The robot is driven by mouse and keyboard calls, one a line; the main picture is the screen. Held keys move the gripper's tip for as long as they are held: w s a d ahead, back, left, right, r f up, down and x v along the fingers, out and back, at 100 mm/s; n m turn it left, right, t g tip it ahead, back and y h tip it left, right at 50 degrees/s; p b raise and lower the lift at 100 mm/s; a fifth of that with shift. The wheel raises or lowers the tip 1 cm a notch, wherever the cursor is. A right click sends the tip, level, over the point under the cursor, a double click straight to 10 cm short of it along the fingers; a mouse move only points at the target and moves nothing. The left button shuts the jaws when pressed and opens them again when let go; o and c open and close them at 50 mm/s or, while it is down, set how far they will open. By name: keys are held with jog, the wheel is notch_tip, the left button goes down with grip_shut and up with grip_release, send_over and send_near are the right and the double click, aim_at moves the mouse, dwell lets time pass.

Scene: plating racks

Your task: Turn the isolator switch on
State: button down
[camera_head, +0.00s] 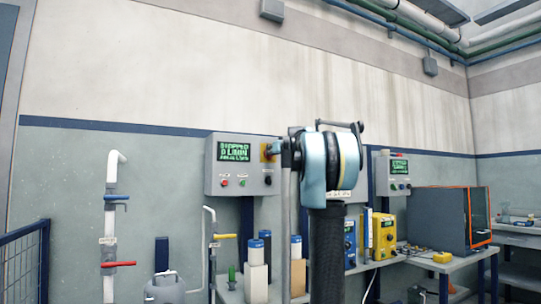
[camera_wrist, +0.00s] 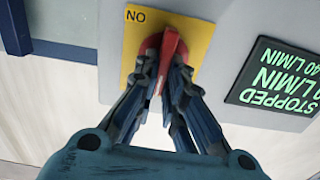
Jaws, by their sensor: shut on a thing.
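The isolator switch is a red handle (camera_wrist: 170,46) on a yellow plate (camera_wrist: 131,52) at the top of the wrist view. The plate carries black lettering that appears upside down and looks like ON. My gripper (camera_wrist: 166,72) is shut on the red handle, one finger on each side. In the camera_head view only part of the yellow plate (camera_head: 265,150) shows, at the right side of a grey control box (camera_head: 214,178). My gripper (camera_head: 279,147) reaches it from the right, and my arm hides part of the box. The handle's exact angle is hard to tell.
The box's green-lettered screen (camera_head: 234,151) reads STOPPED; it is upside down in the wrist view (camera_wrist: 279,84). Below it are a red button (camera_head: 224,183) and other small controls. Pipes with valves stand left. A bench with cylinders, yellow units and a dark cabinet (camera_head: 437,220) lies below and right.

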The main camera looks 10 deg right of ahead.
jog(key=m, duration=0.6)
jog(key=d+f+m, duration=0.1)
jog(key=m, duration=1)
jog(key=shift+w+d+f+m, duration=0.2)
jog(key=shift+d+f+m, duration=0.1)
jog(key=shift+d+f, duration=0.1)
dwell(0.3)
jog(key=c, duration=1.7)
grip_release()
jog(key=shift+f, duration=0.1)
